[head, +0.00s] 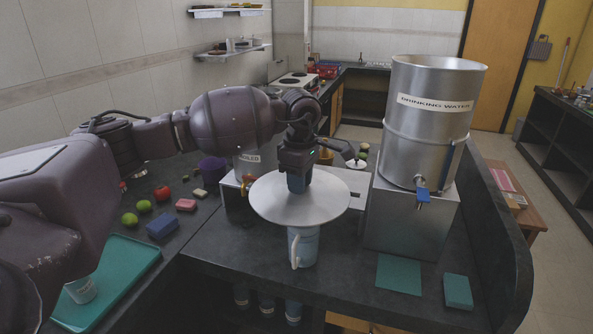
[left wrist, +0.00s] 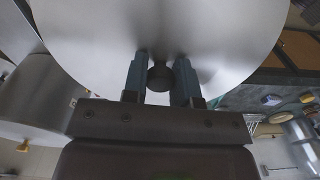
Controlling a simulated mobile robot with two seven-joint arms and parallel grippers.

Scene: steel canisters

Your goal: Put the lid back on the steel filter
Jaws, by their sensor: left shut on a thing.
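The round steel lid (head: 270,205) hangs level above the counter, over a blue-grey mug. My left gripper (head: 298,184) is above it, shut on its knob. In the left wrist view the dark knob (left wrist: 160,77) sits between the two blue fingers, against the broad lid plate (left wrist: 85,25). The tall steel filter labelled DRINKING WATER (head: 428,135) stands to the right on a metal box, its top rim uncovered. A second steel canister (head: 247,166), its label partly hidden, stands behind the lid; its top is mostly hidden by my arm. My right gripper is not in view.
The mug (head: 303,247) stands on the dark counter below the lid. A teal mat (head: 399,274) and a teal block (head: 457,291) lie at right. Fruit, a blue sponge (head: 162,226) and a teal tray (head: 125,270) are at left. The filter has a protruding tap (head: 422,190).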

